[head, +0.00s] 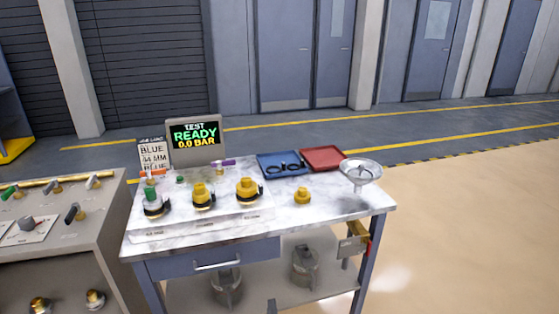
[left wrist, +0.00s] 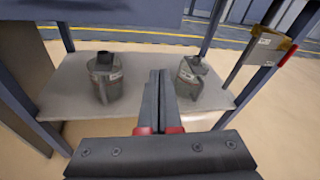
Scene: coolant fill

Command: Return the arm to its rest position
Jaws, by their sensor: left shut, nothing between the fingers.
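My left gripper (left wrist: 161,82) is shut and empty in the left wrist view, its fingers together and pointing toward the lower shelf (left wrist: 135,60) of the workbench. Two grey jugs stand on that shelf, the left jug (left wrist: 105,80) and the right jug (left wrist: 191,78), one to each side of the fingers in the picture. In the head view only a small dark tip of my left gripper (head: 271,305) shows at the bottom edge, in front of the shelf. My right gripper is in neither view.
The marble-topped workbench (head: 330,212) holds a funnel (head: 361,174), a blue tray (head: 262,168), a red tray (head: 338,158), a loose yellow cap (head: 302,195), several capped fittings and a display (head: 194,140) reading READY, 0.0 BAR. A grey console (head: 75,255) stands at left. Floor at right is clear.

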